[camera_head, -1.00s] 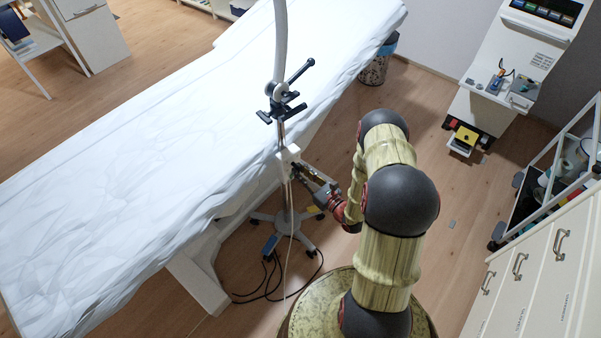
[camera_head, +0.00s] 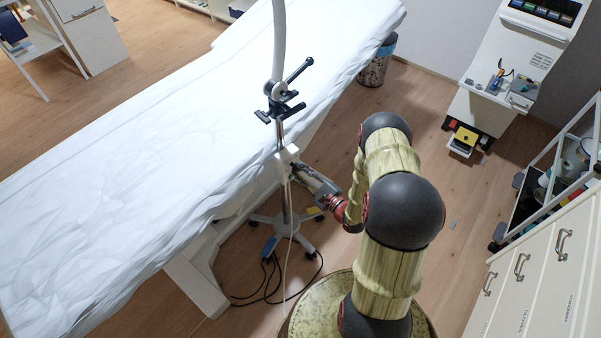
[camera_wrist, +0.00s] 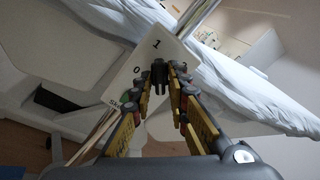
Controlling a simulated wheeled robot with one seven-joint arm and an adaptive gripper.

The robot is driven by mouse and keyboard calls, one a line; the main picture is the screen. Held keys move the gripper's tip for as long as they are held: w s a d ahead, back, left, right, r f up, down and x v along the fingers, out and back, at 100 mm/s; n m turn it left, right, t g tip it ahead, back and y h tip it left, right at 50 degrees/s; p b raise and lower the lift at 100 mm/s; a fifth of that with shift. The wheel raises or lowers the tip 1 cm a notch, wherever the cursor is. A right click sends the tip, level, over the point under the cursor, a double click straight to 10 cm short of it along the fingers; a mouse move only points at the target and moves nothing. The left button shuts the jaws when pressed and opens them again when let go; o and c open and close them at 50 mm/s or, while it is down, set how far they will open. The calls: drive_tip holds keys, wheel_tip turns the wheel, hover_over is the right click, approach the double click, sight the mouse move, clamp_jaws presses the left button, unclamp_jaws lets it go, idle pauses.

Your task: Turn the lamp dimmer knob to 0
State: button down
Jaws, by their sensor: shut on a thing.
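The lamp stand's pale dimmer box (camera_head: 287,155) is on the metal pole beside the couch. In the wrist view the box face (camera_wrist: 128,84) is tilted and carries the marks "1" near its top and "0" lower left. The black dimmer knob (camera_wrist: 158,72) sits on this face, between my fingertips. My gripper (camera_wrist: 168,78) is shut on the knob, with a finger on each side. In the head view my gripper (camera_head: 303,174) reaches the box from the right. The fingers partly cover the knob, and I cannot tell its exact setting.
The white-sheeted couch (camera_head: 150,150) lies just behind and left of the pole. The wheeled lamp base (camera_head: 288,228) stands on the floor below, with black cables (camera_head: 268,285) beside it. A drawer cabinet (camera_head: 540,265) is at the right. Open floor lies between it and my arm.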

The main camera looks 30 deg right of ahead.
drive_tip(key=shift+f+n, duration=0.15)
drive_tip(key=shift+n, duration=0.25)
drive_tip(key=c, duration=1.7)
unclamp_jaws()
drive_tip(key=s, duration=0.4)
drive_tip(key=s+d, duration=0.1)
drive_tip(key=s, duration=0.3)
drive_tip(key=s+d, duration=0.1)
drive_tip(key=s, duration=0.3)
drive_tip(key=shift+d, duration=0.1)
drive_tip(key=shift+w, duration=0.1)
